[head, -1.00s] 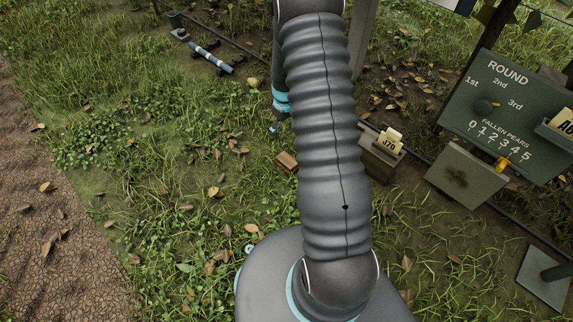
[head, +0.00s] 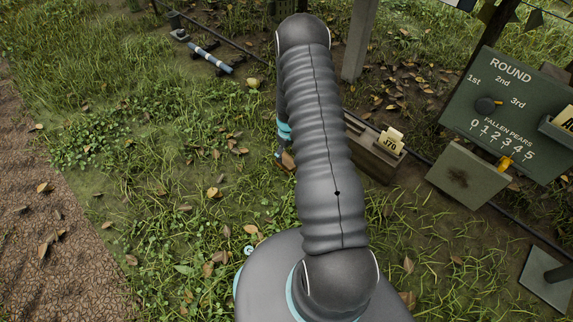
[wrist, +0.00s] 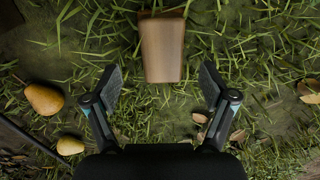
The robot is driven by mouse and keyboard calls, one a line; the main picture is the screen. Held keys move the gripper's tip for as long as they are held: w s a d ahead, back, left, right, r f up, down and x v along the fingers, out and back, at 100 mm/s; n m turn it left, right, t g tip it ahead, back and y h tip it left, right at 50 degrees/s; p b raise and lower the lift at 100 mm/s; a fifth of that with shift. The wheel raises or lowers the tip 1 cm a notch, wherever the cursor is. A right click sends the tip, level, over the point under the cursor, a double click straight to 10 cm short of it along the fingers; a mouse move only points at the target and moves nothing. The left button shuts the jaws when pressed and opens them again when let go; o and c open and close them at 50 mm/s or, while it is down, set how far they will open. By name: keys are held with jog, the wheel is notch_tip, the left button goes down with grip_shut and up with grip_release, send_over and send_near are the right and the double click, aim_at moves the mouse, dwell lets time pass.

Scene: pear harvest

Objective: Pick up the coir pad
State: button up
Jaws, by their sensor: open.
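The coir pad (wrist: 162,50) is a brown, block-like piece lying on the grass at the top middle of the wrist view. In the head view the pad (head: 288,160) shows only partly, with my arm covering its right side. My gripper (wrist: 161,84) is open and empty. Its two fingers point toward the pad, one on each side of its near end, and the gap between them is wider than the pad. I see no contact. In the head view my gripper is mostly hidden behind my arm.
Two pears (wrist: 44,98) (wrist: 70,145) lie left of my gripper in the wrist view. A box with a 370 tag (head: 376,155) stands right of my arm. Grass at left is open.

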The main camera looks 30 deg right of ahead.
aim_at(287, 160)
notch_tip(287, 160, down, 5)
jog(key=shift+a+f+b, duration=0.1)
jog(key=shift+a+b, duration=0.05)
jog(key=shift+b, duration=0.25)
jog(key=c, duration=1.3)
jog(key=shift+r, duration=0.6)
notch_tip(287, 160, up, 3)
jog(key=shift+f+p, duration=0.1)
jog(key=shift+p, duration=0.3)
jog(key=s+d+r, duration=0.1)
jog(key=d+r, duration=0.1)
jog(key=d, duration=0.1)
jog(key=s+d+r, duration=0.2)
jog(key=d, duration=0.2)
jog(key=s+d+r+p, duration=0.1)
jog(key=s+d+r, duration=0.1)
jog(key=d+r, duration=0.1)
jog(key=shift+s+d, duration=0.2)
